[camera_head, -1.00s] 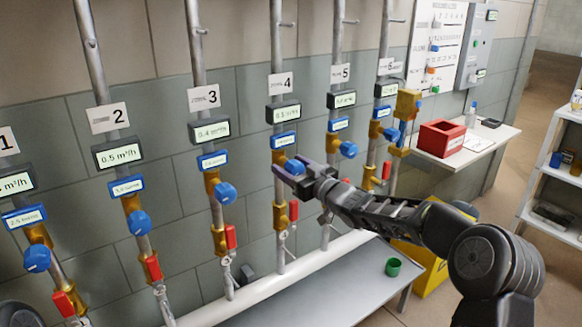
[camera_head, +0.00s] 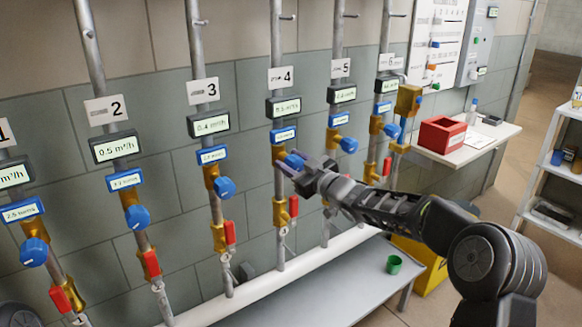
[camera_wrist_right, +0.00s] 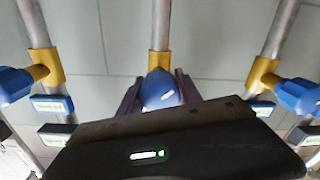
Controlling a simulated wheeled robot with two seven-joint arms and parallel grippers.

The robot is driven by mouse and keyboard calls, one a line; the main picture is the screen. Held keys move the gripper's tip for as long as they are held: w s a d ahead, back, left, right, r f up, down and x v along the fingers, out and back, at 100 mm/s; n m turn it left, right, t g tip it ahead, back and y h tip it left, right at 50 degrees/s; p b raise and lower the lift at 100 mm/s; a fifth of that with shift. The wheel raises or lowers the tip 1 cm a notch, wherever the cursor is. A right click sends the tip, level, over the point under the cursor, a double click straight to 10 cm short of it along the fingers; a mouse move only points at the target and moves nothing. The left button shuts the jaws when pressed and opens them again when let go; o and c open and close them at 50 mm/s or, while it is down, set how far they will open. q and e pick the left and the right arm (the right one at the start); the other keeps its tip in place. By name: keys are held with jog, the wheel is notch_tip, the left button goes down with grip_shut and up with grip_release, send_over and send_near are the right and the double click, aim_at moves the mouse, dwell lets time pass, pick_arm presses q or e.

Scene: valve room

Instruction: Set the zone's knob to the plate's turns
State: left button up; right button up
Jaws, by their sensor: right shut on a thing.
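The blue knob of zone 4 (camera_head: 294,160) sits on a brass valve (camera_head: 279,154) on pipe 4. My right gripper (camera_head: 293,166) is shut on this knob. In the right wrist view the knob (camera_wrist_right: 160,90) stands between the two dark fingers. Above it are the number 4 plate (camera_head: 281,79), a grey flow display (camera_head: 284,107) and a blue-framed turns display (camera_head: 283,135), whose small text I cannot read surely. A red-handled valve (camera_head: 293,206) is below the knob.
Neighbouring knobs are close by: zone 3 (camera_head: 224,187) on the left and zone 5 (camera_head: 348,144) on the right. A grey bench (camera_head: 330,290) with a green cup (camera_head: 394,264) lies below. A red box (camera_head: 440,134) stands on a shelf at the right.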

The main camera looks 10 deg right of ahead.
aim_at(299, 167)
jog(key=shift+f+n, duration=0.15)
jog(key=shift+n, duration=0.45)
pick_arm(q)
jog(key=shift+f, duration=0.4)
pick_arm(e)
jog(key=o, duration=1.4)
jog(key=shift+c, duration=0.2)
jog(key=v, duration=0.7)
jog(key=shift+s+d, duration=0.15)
jog(key=shift+s, duration=0.25)
pick_arm(q)
jog(key=shift+f, duration=0.25)
